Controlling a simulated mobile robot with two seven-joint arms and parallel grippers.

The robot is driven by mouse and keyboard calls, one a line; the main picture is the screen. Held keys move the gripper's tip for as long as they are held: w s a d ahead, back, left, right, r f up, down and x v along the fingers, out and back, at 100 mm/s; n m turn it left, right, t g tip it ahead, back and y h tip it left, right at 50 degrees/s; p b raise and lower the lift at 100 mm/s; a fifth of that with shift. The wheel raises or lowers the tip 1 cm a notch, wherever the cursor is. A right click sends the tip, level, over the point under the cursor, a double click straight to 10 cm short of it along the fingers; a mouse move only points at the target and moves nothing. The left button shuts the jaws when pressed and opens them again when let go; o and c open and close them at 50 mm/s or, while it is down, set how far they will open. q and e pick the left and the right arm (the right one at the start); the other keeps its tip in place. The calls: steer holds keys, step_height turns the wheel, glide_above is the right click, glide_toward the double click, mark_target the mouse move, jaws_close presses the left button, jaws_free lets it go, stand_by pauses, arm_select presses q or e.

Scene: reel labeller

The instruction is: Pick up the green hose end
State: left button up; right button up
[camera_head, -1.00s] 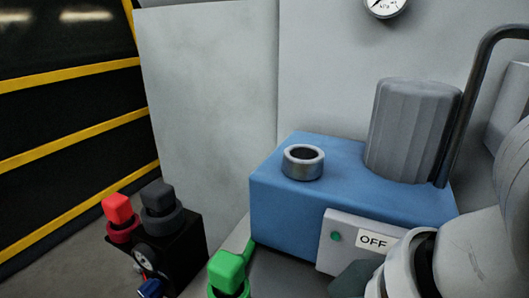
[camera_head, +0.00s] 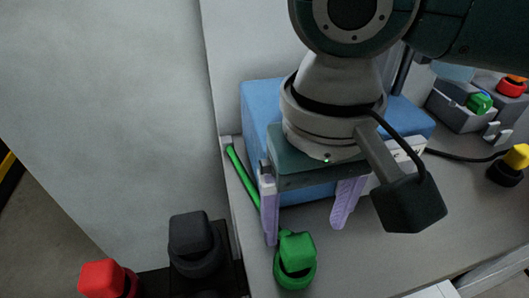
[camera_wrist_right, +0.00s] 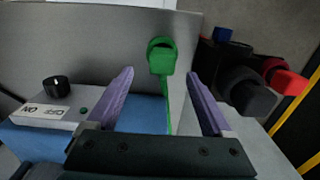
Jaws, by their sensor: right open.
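The green hose end (camera_head: 296,258) is a green block on a round green collar. In the head view it stands near the front edge of the grey worktop, and a green hose (camera_head: 242,174) runs back from it along the left side of the blue machine. My right gripper (camera_head: 305,232) is open and empty, with its purple fingers pointing down just behind the hose end. In the right wrist view the hose end (camera_wrist_right: 161,57) shows between and beyond the two fingertips (camera_wrist_right: 160,75), apart from both. My left gripper is not in view.
A blue box-shaped machine (camera_head: 253,115) stands behind my right gripper. Red (camera_head: 106,280) and dark grey (camera_head: 192,243) connectors sit on a black block at the front left. A yellow-topped connector (camera_head: 516,158) and a grey box (camera_head: 462,106) are at the right. Worktop right of the hose end is clear.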

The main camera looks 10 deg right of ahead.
mark_target(299, 244)
step_height(299, 244, down, 6)
steer(key=shift+s+a+r+b, duration=0.1)
steer(key=shift+b, duration=0.3)
jaws_close()
stand_by(0.6)
